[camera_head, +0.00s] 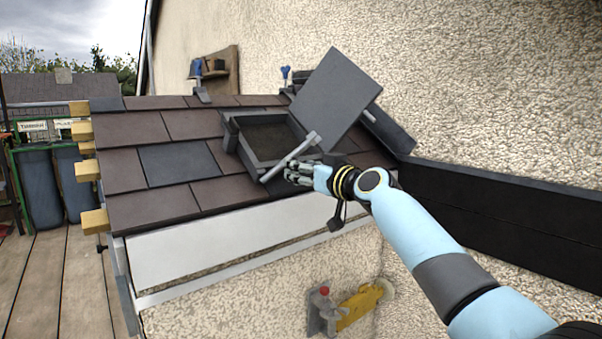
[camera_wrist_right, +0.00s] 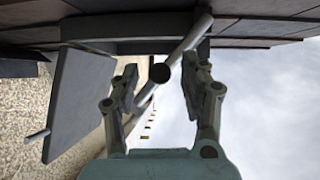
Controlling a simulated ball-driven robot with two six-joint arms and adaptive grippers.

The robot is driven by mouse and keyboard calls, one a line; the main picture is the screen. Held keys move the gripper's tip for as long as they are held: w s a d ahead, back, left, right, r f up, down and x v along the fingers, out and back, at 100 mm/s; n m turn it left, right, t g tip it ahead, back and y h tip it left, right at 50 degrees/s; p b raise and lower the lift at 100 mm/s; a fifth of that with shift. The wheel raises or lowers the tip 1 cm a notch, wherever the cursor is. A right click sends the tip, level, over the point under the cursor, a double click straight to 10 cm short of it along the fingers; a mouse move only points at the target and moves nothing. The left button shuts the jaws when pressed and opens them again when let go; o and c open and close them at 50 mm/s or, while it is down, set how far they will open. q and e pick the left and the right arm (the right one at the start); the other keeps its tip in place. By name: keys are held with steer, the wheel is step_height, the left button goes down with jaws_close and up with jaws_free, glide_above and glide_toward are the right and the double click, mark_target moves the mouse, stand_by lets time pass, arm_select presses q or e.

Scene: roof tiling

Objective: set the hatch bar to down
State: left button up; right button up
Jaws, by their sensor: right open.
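The roof hatch (camera_head: 262,150) is a dark grey frame set in the tiles, with its flat grey lid (camera_head: 332,98) standing open; the lid also shows in the wrist view (camera_wrist_right: 78,98). A light grey hatch bar (camera_head: 286,160) stands out aslant at the hatch's near right side. In the wrist view the bar (camera_wrist_right: 183,47) runs diagonally behind the space between the fingers. My right gripper (camera_head: 297,173) is open beside the bar, its fingers (camera_wrist_right: 163,80) apart on either side of it. Whether they touch it, I cannot tell. My left gripper is not in view.
Brown and grey tiles (camera_head: 122,167) cover the sloping roof around the hatch. A rough rendered wall (camera_head: 480,80) rises behind, with dark flashing (camera_head: 510,220) at the right. Wooden battens (camera_head: 95,221) stick out at the left. A yellow tool (camera_head: 360,304) is below the eaves.

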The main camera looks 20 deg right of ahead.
steer(key=shift+w+a, duration=0.15)
steer(key=shift+w, duration=0.2)
jaws_close()
stand_by(0.3)
